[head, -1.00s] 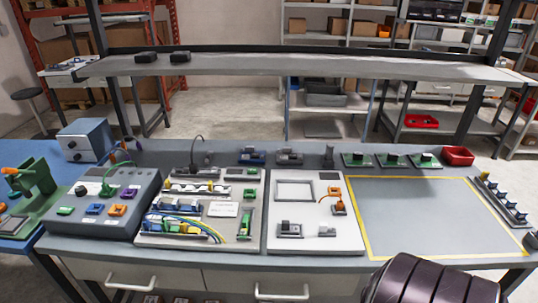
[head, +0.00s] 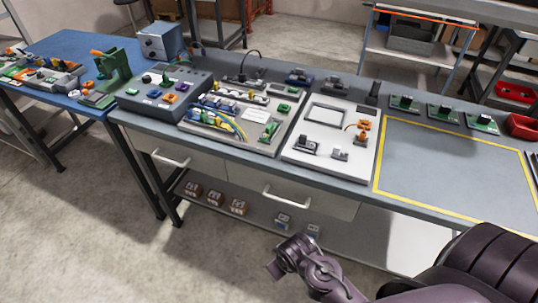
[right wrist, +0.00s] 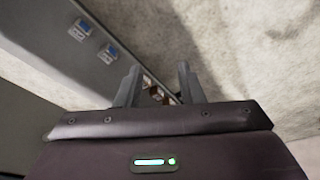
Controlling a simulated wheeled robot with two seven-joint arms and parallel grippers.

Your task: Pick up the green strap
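No piece can be told for certain as the green strap. Another green piece (head: 270,131) stands on the middle board. My right arm comes in low at the right of the head view, in front of the bench; its fingertips cannot be made out there. In the right wrist view my right gripper (right wrist: 157,82) has its fingers apart with nothing held, low beside the bench's under-shelf. My left gripper is not in view.
A white board (head: 294,154) and a yellow-outlined clear area (head: 450,155) lie on the bench. A green device (head: 113,75) stands on the blue table (head: 66,50). Drawer handles (head: 285,197) stick out in front. Small boxes (head: 215,198) stand on the under-shelf.

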